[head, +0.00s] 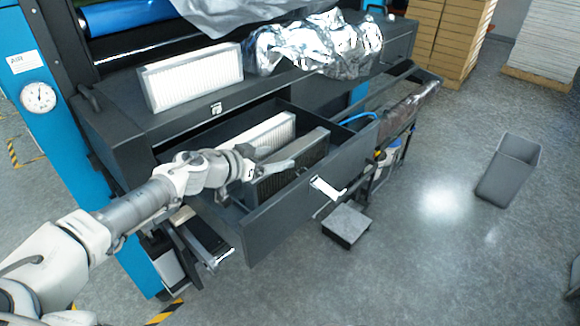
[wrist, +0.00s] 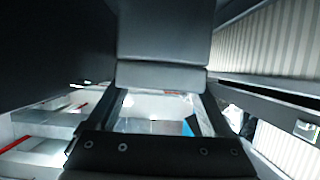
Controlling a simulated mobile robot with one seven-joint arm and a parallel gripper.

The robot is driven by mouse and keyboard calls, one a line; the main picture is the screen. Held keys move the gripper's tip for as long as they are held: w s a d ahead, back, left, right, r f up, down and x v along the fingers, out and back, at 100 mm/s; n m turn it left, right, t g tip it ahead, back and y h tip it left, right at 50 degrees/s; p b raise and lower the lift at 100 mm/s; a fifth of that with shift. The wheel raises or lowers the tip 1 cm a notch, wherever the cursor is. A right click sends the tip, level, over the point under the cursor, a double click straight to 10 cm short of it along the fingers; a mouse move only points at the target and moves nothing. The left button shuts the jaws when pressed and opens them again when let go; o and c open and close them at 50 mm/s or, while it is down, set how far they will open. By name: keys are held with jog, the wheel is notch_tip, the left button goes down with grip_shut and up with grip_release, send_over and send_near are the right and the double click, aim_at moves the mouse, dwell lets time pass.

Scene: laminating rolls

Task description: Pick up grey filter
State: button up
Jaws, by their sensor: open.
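The grey filter (head: 304,157), a dark pleated panel in a grey frame, stands on edge in the open drawer (head: 296,200). A white filter (head: 268,136) stands behind it in the same drawer. My gripper (head: 276,166) is open over the drawer's left part, in front of part of the grey filter; I cannot tell if it touches it. In the wrist view my gripper (wrist: 165,105) shows with nothing clearly between its fingers. Pale pleated surfaces (wrist: 275,40) lie at the right there; I cannot tell which filter each belongs to.
Another white filter (head: 190,78) stands on the machine ledge above, next to crumpled silver foil (head: 312,42). The drawer's handle (head: 327,188) sticks out at the front. Open floor lies at the right.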

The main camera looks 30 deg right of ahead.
aim_at(282, 156)
jog(key=shift+s+p+x, duration=0.2)
jog(key=shift+p+x, duration=0.3)
jog(key=shift+x, duration=1.75)
jog(key=shift+r, duration=0.1)
grip_shut()
